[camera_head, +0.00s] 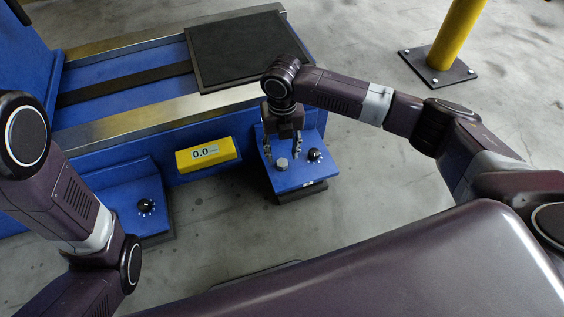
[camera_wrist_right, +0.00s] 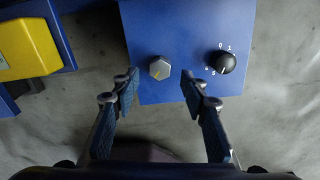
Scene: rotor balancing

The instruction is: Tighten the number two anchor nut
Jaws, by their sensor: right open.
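A silver hex nut (camera_head: 282,164) sits on the blue foot plate (camera_head: 290,182) at the right end of the machine. In the right wrist view the nut (camera_wrist_right: 159,67) carries a short yellow mark. My right gripper (camera_head: 283,154) points down with its fingers apart. In the right wrist view its fingertips (camera_wrist_right: 158,89) lie either side of the nut's line, apart from it, and nothing is between them. A black dial (camera_head: 315,155) with white digits sits right of the nut. My left arm shows at the left, but its gripper is out of view.
A yellow display box (camera_head: 207,155) reading 0.0 is on the blue machine's side (camera_head: 110,140). Another blue foot (camera_head: 130,215) with a black dial (camera_head: 146,206) is at the left. A dark plate (camera_head: 240,45) lies on top. A yellow post (camera_head: 458,35) stands at the back right. Grey floor is open at the right.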

